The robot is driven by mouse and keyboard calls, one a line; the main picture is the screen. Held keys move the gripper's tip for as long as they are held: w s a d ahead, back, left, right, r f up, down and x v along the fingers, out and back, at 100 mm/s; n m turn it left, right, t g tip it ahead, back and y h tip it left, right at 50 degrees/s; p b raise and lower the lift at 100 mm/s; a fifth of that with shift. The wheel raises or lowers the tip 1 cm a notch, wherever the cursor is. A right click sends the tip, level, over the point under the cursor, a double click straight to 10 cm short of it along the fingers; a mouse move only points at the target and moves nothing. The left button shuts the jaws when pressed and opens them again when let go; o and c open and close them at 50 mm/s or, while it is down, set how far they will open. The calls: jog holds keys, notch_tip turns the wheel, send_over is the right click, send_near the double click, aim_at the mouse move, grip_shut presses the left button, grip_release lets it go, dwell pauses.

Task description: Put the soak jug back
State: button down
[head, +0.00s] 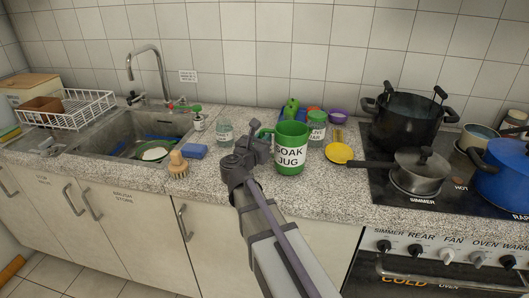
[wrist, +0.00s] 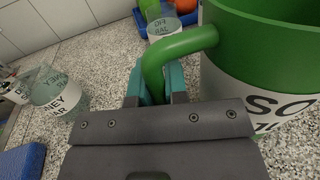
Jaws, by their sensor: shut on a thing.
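The soak jug (head: 291,147) is a green jug with a white "SOAK JUG" label, upright at the middle of the counter. It also shows in the wrist view (wrist: 258,50), large at the right, with its green handle reaching left. My gripper (head: 262,147) is at the left side of the jug. In the wrist view my gripper (wrist: 160,90) has its teal fingers shut on the jug's handle. The jug's base is hidden in the wrist view, and I cannot tell if it touches the counter.
A clear jar (head: 224,133) stands left of my gripper, near a blue sponge (head: 194,151) and a brush (head: 178,164). A yellow ladle (head: 339,153) and a saucepan (head: 419,170) are to the right. The sink (head: 120,150) is at left.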

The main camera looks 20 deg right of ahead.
jog(key=shift+f, duration=0.55)
jog(key=c, duration=1.6)
grip_release()
jog(key=o, duration=0.5)
jog(key=shift+c, duration=0.2)
jog(key=shift+r+p, duration=0.2)
jog(key=shift+p, duration=0.1)
jog(key=v, duration=1.2)
